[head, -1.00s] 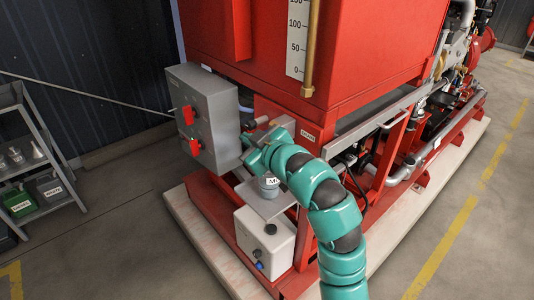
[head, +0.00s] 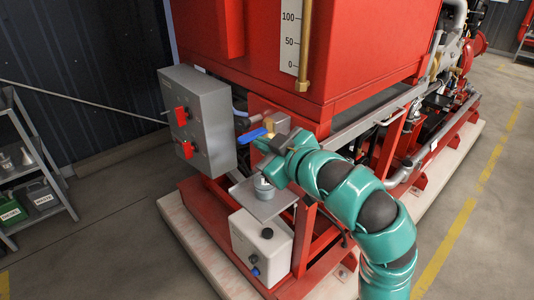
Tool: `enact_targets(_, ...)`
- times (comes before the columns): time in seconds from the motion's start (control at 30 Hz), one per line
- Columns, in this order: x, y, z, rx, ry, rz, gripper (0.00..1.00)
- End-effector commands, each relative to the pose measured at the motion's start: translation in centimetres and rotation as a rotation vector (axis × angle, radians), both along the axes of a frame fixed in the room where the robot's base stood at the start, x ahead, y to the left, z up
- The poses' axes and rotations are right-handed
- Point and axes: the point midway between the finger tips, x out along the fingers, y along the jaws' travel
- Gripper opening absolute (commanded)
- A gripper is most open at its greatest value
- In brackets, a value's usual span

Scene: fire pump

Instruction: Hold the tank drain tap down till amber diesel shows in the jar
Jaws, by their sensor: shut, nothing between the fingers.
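The drain tap is a brass valve (head: 268,125) with a blue lever (head: 252,135) pointing left, low on the red tank's near corner. My gripper (head: 272,144) is at the end of the teal arm, just right of and below the lever. It looks shut and empty; whether it touches the tap cannot be told. The jar (head: 263,187) stands on a small grey shelf (head: 242,197) below the tap. Its upper part is partly behind my arm, and the colour of its contents cannot be made out.
A grey control box (head: 205,118) with two red switches stands close left of the tap. The red tank (head: 365,55) rises above. A shelf rack (head: 35,175) is at far left; the floor between is clear.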

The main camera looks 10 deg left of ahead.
Motion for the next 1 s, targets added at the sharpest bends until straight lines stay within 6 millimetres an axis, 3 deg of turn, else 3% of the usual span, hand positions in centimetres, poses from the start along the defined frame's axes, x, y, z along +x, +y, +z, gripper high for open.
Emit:
enact_targets(0.87,-0.45,-0.61,-0.26,-0.006,0.014,-0.005,0.00)
enact_targets(1.0,-0.42,-0.65,0.62,-0.005,0.014,-0.006,0.00)
